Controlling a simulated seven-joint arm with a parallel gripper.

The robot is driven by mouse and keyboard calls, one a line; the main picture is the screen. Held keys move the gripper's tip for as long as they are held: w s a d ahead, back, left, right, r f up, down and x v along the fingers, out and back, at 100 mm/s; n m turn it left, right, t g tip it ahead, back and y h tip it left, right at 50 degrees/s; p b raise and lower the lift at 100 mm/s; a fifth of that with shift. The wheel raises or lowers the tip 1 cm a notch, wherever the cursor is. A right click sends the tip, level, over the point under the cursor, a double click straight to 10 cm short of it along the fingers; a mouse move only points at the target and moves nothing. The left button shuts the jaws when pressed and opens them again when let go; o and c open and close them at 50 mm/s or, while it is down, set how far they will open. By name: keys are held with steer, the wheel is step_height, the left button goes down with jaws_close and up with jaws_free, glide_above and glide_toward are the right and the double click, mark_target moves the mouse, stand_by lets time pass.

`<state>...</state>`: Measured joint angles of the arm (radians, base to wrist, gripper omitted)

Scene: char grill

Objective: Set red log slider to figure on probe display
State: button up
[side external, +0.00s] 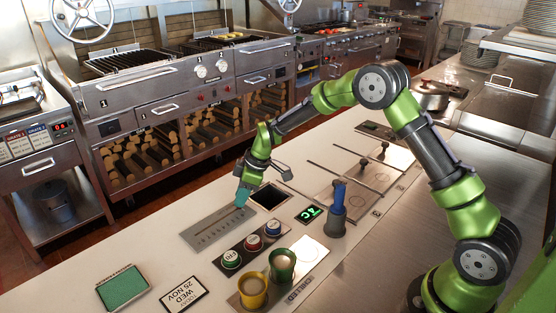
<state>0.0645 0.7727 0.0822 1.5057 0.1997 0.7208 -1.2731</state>
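A grey slider plate (208,236) with a scale of tick marks lies on the white counter. My gripper (242,197) points down at the right end of this plate, its teal tip close to the surface. A small blue spot shows beneath the tip; I cannot tell if it is a slider knob or part of the fingers. No red slider knob is clearly visible. Whether the fingers are open or shut is too small to tell. The probe display (310,214) glows green and seems to read "4C". A blue-handled probe (338,193) stands upright in a grey holder beside it.
A dark square opening (269,197) lies just right of my gripper. Green, red (253,243) and blue buttons sit in front of the plate. A yellow cup (253,291) and green cup (282,265) stand nearer. Rods with dark knobs lie at right. Grills with stacked logs line the back.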

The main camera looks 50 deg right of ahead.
jaws_close()
steer(key=shift+a, duration=0.1)
glide_toward(213, 222)
steer(key=x, duration=0.4)
steer(key=shift+w+a+f, duration=0.1)
steer(key=shift+w+f, duration=0.05)
steer(key=shift+f, duration=0.2)
steer(key=o, duration=0.6)
jaws_free()
steer(key=shift+c, duration=0.2)
steer(key=shift+r, duration=0.1)
